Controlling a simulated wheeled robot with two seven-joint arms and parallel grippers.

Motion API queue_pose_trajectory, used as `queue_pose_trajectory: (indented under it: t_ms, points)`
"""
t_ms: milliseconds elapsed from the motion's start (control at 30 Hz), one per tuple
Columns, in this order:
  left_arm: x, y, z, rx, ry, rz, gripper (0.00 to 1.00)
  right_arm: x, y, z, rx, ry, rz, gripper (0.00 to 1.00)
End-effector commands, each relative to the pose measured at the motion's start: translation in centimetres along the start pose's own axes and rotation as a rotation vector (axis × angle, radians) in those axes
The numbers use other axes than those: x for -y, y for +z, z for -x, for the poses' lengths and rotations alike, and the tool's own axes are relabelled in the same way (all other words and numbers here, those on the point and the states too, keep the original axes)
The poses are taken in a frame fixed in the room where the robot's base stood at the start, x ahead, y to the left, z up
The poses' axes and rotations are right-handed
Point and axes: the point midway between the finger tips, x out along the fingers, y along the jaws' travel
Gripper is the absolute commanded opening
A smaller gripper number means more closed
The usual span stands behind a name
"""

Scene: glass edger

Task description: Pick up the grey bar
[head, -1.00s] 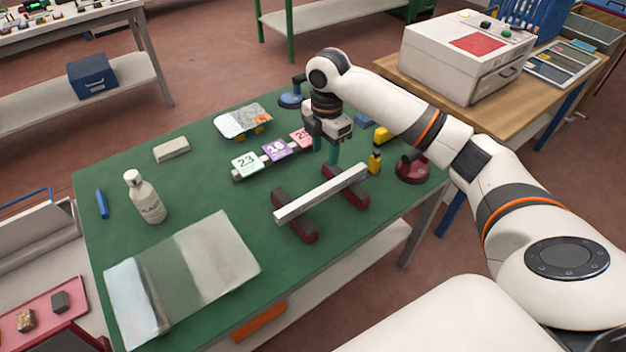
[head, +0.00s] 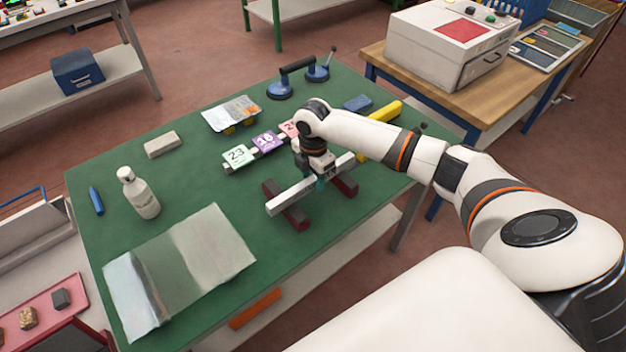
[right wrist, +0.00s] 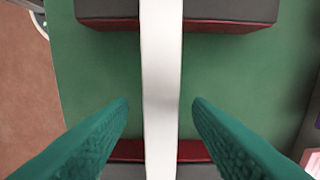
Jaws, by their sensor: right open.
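The grey bar (head: 291,197) lies across two dark red and black rests (head: 298,221) on the green table. My right gripper (head: 321,182) is over the bar, between the two rests. In the right wrist view the pale bar (right wrist: 161,60) runs up the middle. The teal fingers of the right gripper (right wrist: 161,104) are open, one on each side of the bar, with a gap on both sides. The gripper hides part of the bar in the head view. My left gripper does not show.
Numbered cards (head: 236,155) stand behind the bar. A blue suction lifter (head: 281,91) and yellow object (head: 381,115) are farther back.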

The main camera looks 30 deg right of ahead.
Motion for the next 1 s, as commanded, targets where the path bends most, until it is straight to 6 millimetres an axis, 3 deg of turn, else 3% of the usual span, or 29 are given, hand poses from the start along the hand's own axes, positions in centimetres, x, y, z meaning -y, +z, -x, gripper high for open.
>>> queue_pose_trajectory:
  t_ms: [167, 433, 800, 1000]
  points:
    - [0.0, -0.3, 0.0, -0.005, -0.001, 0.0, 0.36, 0.0, 0.0, 0.0, 0.0, -0.001, 0.001, 0.45]
    - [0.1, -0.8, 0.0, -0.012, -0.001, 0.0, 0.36, 0.0, 0.0, 0.0, 0.0, -0.001, 0.001, 0.01]
    - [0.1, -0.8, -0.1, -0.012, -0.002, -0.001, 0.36, 0.1, 0.0, 0.4, 0.0, -0.004, 0.0, 0.0]
    - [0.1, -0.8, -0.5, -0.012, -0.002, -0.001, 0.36, 0.2, 0.0, 3.2, 0.001, -0.008, 0.002, 0.0]
